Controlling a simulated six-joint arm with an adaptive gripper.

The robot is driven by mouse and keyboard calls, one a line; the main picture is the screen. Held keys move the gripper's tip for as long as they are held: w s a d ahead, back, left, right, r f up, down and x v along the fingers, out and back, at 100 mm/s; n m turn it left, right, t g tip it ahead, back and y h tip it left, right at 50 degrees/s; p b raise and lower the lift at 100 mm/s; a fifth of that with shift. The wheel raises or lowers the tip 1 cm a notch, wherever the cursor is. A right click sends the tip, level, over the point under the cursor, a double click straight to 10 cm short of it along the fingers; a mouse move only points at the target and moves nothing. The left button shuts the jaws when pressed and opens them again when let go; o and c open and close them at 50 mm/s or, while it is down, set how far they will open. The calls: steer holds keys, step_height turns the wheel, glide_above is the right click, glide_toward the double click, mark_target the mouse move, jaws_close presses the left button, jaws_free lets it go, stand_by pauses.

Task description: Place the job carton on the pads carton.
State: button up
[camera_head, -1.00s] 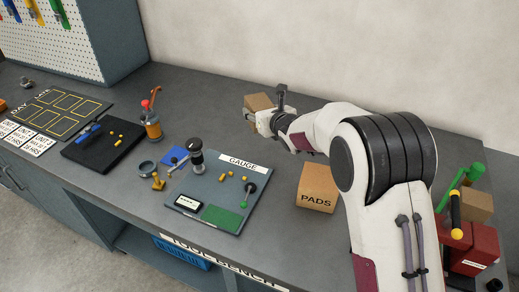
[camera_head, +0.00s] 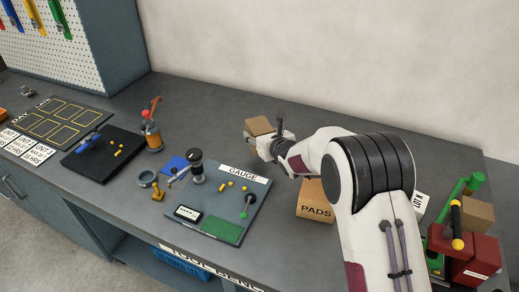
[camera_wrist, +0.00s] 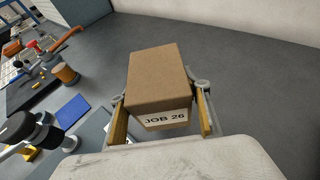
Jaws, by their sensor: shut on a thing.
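The job carton (camera_wrist: 158,82) is a brown box with a white "JOB 26" label. It sits between the two fingers of my gripper (camera_wrist: 163,122), which is shut on it. In the head view the job carton (camera_head: 259,127) shows left of my gripper (camera_head: 264,143), near the back of the bench; I cannot tell its exact height over the top. The pads carton (camera_head: 316,205) is a brown box marked "PADS", standing on the bench to the right and nearer the front. My arm hides part of its right side.
The gauge board (camera_head: 217,208) with small brass parts lies left of the pads carton. A red box (camera_head: 474,252), a brown box (camera_head: 477,213) and green and yellow-handled tools crowd the right end.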

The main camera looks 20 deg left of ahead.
steer(key=shift+f, duration=1.15)
steer(key=shift+f, duration=1.9)
steer(key=shift+f, duration=0.15)
steer(key=o, duration=1.2)
steer(key=shift+o, duration=0.2)
steer(key=shift+v, duration=6.05)
